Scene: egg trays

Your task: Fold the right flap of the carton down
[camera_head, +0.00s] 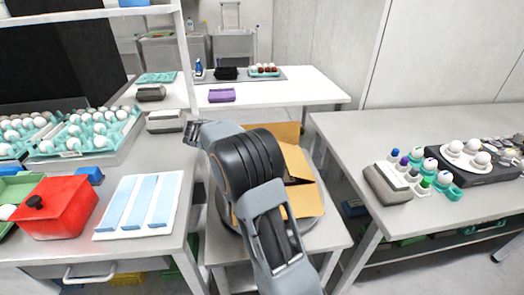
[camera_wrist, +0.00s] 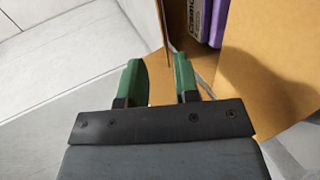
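The carton (camera_head: 302,201) is a brown cardboard box on a small grey table, largely hidden behind my arm in the head view. A flap (camera_head: 286,133) stands up at its back, and other cardboard panels slant at its right side. My gripper (camera_head: 191,131) is at the carton's upper left. In the wrist view my gripper (camera_wrist: 160,76) has its two green-padded fingers apart. A thin upright cardboard edge (camera_wrist: 163,32) lies just ahead, in line with the gap; I cannot tell whether it is between the fingertips. A broad cardboard panel (camera_wrist: 275,65) fills the right.
A purple box (camera_wrist: 208,22) shows inside the carton. The left table holds a red box (camera_head: 58,207), a white tray with blue strips (camera_head: 176,222) and egg trays (camera_head: 122,150). The right table (camera_head: 345,130) stands close by. A purple packet (camera_head: 221,95) lies on the back table.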

